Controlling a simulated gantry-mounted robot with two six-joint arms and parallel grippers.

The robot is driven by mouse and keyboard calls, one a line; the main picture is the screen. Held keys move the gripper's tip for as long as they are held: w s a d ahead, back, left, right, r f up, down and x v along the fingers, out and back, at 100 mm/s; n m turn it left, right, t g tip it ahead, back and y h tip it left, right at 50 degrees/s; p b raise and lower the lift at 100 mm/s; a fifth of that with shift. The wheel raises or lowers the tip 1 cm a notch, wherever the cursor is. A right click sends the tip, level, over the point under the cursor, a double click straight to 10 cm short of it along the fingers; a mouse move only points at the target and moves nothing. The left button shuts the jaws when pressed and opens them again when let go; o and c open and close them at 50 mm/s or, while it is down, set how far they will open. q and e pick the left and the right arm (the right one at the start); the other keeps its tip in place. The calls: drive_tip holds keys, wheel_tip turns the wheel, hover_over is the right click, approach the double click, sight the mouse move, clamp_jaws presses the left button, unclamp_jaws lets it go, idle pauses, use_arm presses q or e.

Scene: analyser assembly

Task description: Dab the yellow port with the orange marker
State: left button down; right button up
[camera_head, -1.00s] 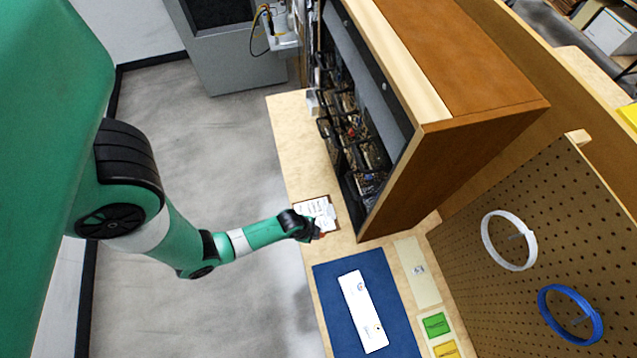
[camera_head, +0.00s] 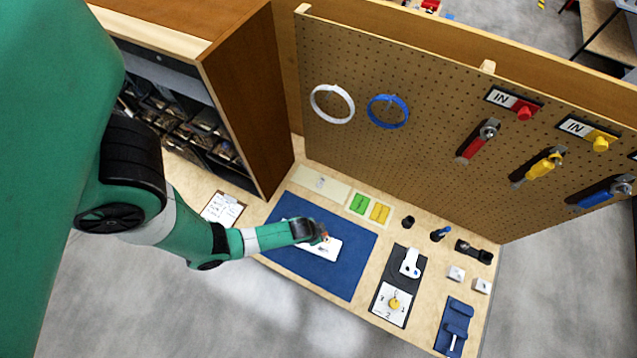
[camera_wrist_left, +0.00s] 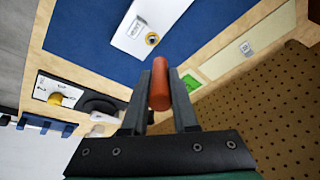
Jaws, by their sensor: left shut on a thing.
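My left gripper (camera_head: 318,235) is shut on the orange marker (camera_wrist_left: 160,85), which sits between the two fingers in the left wrist view. In the head view the gripper is over the white analyser cartridge (camera_head: 328,253) lying on the blue mat (camera_head: 350,277). The marker appears just short of the port there; the exact gap cannot be told. In the head view the arm covers part of the cartridge. My right gripper is not in view.
A clipboard (camera_head: 222,208) lies left of the mat. A black plate with a yellow knob (camera_head: 394,303), several small fittings and a blue holder (camera_head: 455,327) stand to the right. A pegboard (camera_head: 400,100) rises behind.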

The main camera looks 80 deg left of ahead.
use_arm(q)
drive_tip(key=shift+w+d+r, duration=0.25)
drive_tip(key=shift+w, duration=0.1)
drive_tip(key=shift+s+a, duration=0.15)
wheel_tip(320, 180, down, 6)
drive_tip(key=b, duration=0.5)
drive_tip(key=shift+b, duration=0.4)
drive_tip(key=shift+f+b, duration=0.5)
drive_tip(key=shift+f, duration=0.2)
idle(1.1)
wheel_tip(320, 180, up, 7)
drive_tip(key=p, duration=0.7)
drive_tip(key=shift+r, duration=0.15)
